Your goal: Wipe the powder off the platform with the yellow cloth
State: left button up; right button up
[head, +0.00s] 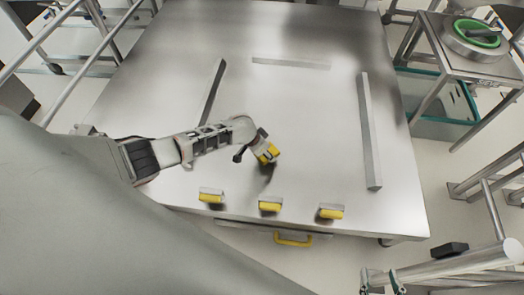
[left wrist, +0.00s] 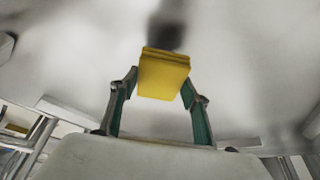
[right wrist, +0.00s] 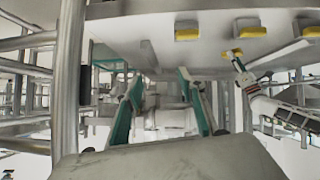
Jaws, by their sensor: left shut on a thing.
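The yellow cloth (head: 270,153) is a small thick block-like pad. My left gripper (head: 263,150) is shut on it over the front middle of the steel platform (head: 310,130). The left wrist view shows the cloth (left wrist: 163,78) between the two fingers, with a dark shadow beyond it. I cannot tell whether the cloth touches the surface. No powder stands out clearly on the platform. My right gripper (head: 382,283) is at the bottom of the head view, off the platform's front edge. The right wrist view shows its fingers (right wrist: 160,76) apart with nothing between them.
Low grey bars (head: 370,130) (head: 290,63) (head: 213,92) stand on the platform. Three yellow-and-grey blocks (head: 211,197) (head: 270,205) (head: 331,212) line the front edge. A yellow handle (head: 293,240) is below it. A side table (head: 470,45) holds a green-rimmed bowl (head: 478,36).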

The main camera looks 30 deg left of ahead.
pick_arm(q)
notch_tip(320, 180, up, 3)
jog(key=shift+w+r+p, duration=0.15)
jog(key=shift+p, duration=0.7)
jog(key=shift+r, duration=0.25)
jog(key=shift+r+p, duration=0.15)
jog(key=shift+p, duration=0.2)
jog(key=shift+s+f, duration=0.2)
jog(key=shift+f, duration=0.05)
pick_arm(e)
jog(key=shift+s+d+f, duration=0.15)
jog(key=shift+s, duration=0.05)
jog(key=shift+w+r, duration=0.15)
jog(key=shift+r, duration=0.1)
